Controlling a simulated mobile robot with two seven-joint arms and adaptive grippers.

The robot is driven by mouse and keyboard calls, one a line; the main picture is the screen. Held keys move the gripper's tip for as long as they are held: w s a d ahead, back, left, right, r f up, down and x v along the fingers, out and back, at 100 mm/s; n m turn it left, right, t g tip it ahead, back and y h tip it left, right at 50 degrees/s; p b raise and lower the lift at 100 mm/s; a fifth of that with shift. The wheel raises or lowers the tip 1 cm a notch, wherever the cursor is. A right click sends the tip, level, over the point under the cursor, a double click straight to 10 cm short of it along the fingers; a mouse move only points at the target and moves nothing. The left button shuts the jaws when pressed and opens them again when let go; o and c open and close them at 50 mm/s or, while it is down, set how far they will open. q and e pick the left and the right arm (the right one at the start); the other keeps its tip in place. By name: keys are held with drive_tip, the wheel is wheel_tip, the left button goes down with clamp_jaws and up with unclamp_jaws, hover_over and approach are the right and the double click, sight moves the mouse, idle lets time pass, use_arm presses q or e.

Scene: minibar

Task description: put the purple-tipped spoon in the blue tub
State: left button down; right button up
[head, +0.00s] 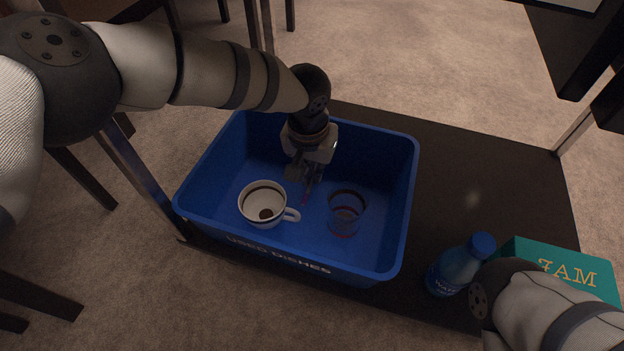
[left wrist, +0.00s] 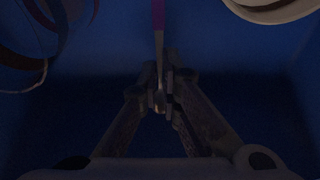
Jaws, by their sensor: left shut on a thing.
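The blue tub (head: 398,215), lettered "USED DISHES", stands on a dark tabletop. My left gripper (head: 312,180) reaches down inside it, behind and between a white mug (head: 257,196) and a clear glass (head: 346,208). In the left wrist view my left gripper (left wrist: 162,95) is shut on the thin shaft of the purple-tipped spoon (left wrist: 158,18). The purple part points to the top of that view. In the head view the spoon is mostly hidden by the gripper. I cannot tell whether it touches the tub floor. My right gripper is out of view.
The mug (left wrist: 275,8) and glass (left wrist: 40,45) flank the gripper in the left wrist view.

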sight(309, 187)
use_arm(q)
drive_tip(key=shift+f, duration=0.95)
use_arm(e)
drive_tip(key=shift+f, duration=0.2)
use_arm(q)
drive_tip(key=shift+f, duration=0.1)
drive_tip(key=c, duration=1.8)
unclamp_jaws()
drive_tip(key=shift+f, duration=0.1)
